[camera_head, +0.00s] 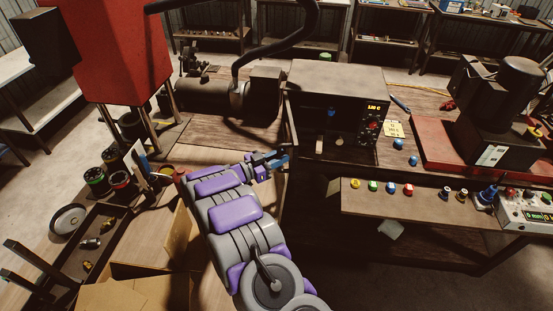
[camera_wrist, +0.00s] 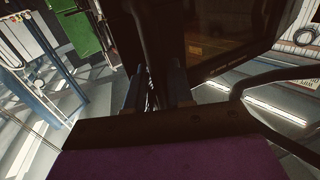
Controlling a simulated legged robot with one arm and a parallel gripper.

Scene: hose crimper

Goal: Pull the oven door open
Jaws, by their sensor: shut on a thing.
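The oven (camera_head: 335,78) is a grey box on the bench in the head view, with a display and red knobs at the right of its front. Its dark door (camera_head: 291,125) shows nearly edge-on at the left side and appears swung open, with part of the dark inside visible. My gripper (camera_head: 270,161), with blue fingertips, is at the door's outer left side, shut on what appears to be the door handle. In the wrist view, a dark bar (camera_wrist: 152,35) runs between the fingers of my gripper (camera_wrist: 155,90). A dark panel with an amber patch (camera_wrist: 225,42) is beside it. The grip itself is in shadow.
A bench shelf (camera_head: 430,205) with coloured buttons juts out at the front right. A black machine on a red base (camera_head: 440,150) stands at right. A red machine (camera_head: 110,50) and a parts tray (camera_head: 95,240) are at left. A cardboard box (camera_head: 140,290) lies near my arm.

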